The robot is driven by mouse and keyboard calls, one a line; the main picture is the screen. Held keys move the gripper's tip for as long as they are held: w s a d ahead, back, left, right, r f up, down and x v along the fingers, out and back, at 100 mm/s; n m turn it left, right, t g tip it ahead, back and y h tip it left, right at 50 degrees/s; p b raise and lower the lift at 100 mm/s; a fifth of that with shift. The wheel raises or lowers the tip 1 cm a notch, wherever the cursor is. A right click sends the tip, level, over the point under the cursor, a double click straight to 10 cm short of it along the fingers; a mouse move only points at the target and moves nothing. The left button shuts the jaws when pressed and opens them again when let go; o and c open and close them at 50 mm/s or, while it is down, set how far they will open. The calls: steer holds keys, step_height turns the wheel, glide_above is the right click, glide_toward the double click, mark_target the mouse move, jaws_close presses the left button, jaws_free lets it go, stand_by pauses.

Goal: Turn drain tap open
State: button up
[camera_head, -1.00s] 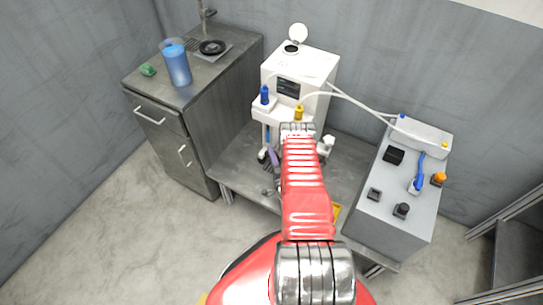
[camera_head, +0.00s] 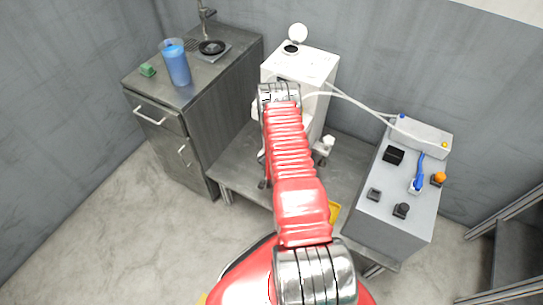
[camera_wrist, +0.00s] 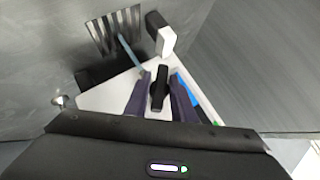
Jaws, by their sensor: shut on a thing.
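The white machine (camera_head: 318,75) stands on the low grey bench, its front mostly hidden behind my red arm in the head view. In the wrist view, my gripper (camera_wrist: 159,96) has its two dark purple fingers on either side of a slim black lever (camera_wrist: 158,85), which appears to be the drain tap's handle. The fingers are shut on this lever. It stands in front of a white surface (camera_wrist: 108,97), with a blue strip (camera_wrist: 187,85) just right of the right finger. My gripper is hidden in the head view. The lever's base and turn angle are unclear.
A grey cabinet (camera_head: 160,118) on the left bears a blue jug (camera_head: 176,64) and a green lump (camera_head: 147,70). A grey control box (camera_head: 385,205) is on the right. Pale hoses (camera_head: 350,97) run from the machine to the right. The left floor is clear.

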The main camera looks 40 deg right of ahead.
steer(key=n+g, duration=0.1)
steer(key=g, duration=0.2)
steer(key=shift+n+h, duration=0.3)
steer(key=shift+h, duration=0.1)
jaws_close()
steer(key=shift+d+r+n+g+h, duration=0.15)
steer(key=shift+n+g+h, duration=0.2)
steer(key=shift+g, duration=0.35)
steer(key=shift+d+f+n+g+h, duration=0.15)
steer(key=shift+n+g, duration=0.3)
steer(key=shift+g, duration=0.25)
steer(key=shift+r, duration=0.1)
steer(key=o, duration=0.8)
jaws_free()
steer(key=shift+a, duration=0.15)
steer(key=shift+a, duration=0.1)
